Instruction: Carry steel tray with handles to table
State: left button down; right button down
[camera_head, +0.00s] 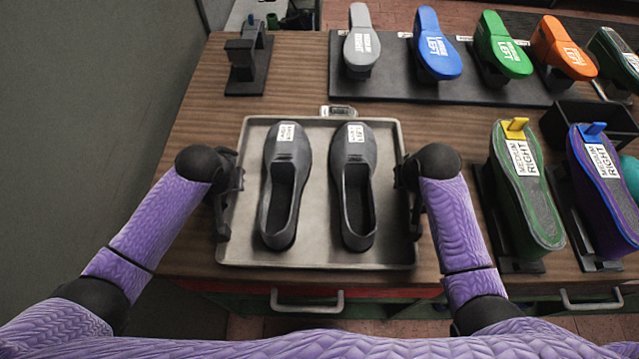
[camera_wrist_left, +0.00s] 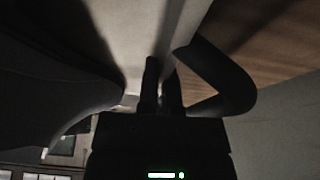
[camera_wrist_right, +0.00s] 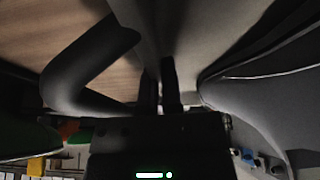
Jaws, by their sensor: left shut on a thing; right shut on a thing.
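The steel tray (camera_head: 325,255) is at the middle of the wooden table (camera_head: 200,125) in the head view, over its front part. I cannot tell whether it rests on the table or is held just above it. Two grey shoes lie side by side in it, a left-hand one (camera_head: 285,190) and a right-hand one (camera_head: 354,195), each with a white label. My left gripper (camera_head: 228,195) is shut at the tray's left side, by a dark curved handle (camera_wrist_left: 235,85). My right gripper (camera_head: 414,195) is shut at the tray's right side, by the other handle (camera_wrist_right: 70,80). The fingertips are dark in both wrist views.
A dark rack (camera_head: 395,80) with grey, blue, green and orange shoe forms stands at the back. Green (camera_head: 527,200) and purple (camera_head: 605,195) shoe forms stand on the right. A black stand (camera_head: 247,65) is at the back left. Drawer handles (camera_head: 307,306) line the table's front.

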pick_arm(q)
jog(key=shift+r, duration=0.15)
pick_arm(e)
jog(key=shift+r, duration=0.1)
dwell(0.6)
